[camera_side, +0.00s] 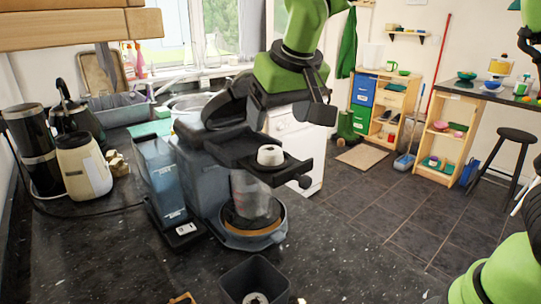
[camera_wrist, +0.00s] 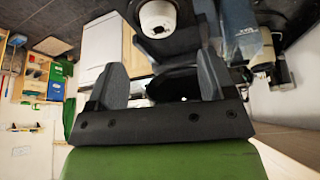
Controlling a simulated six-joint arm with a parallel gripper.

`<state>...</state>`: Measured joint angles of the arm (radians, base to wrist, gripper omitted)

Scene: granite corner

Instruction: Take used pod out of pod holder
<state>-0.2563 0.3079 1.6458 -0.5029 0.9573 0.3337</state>
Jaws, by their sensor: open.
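The used pod (camera_side: 270,154) is a small white cup shape with a darker hollow top. It sits in the dark pod holder (camera_side: 293,168), which juts out from the front of the grey coffee machine (camera_side: 203,180). In the wrist view the pod (camera_wrist: 158,18) shows at the top, beyond the fingertips, and is cut off by the picture edge. My gripper (camera_side: 292,98) is above the pod holder, apart from the pod. Its two dark fingers stand wide apart with nothing between them in the wrist view (camera_wrist: 160,78).
A clear glass (camera_side: 252,198) stands under the holder on the round drip tray (camera_side: 252,240). A dark square bin (camera_side: 285,283) stands in front, with a pale round item inside. A kettle (camera_side: 84,168) and dark canister are at left.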

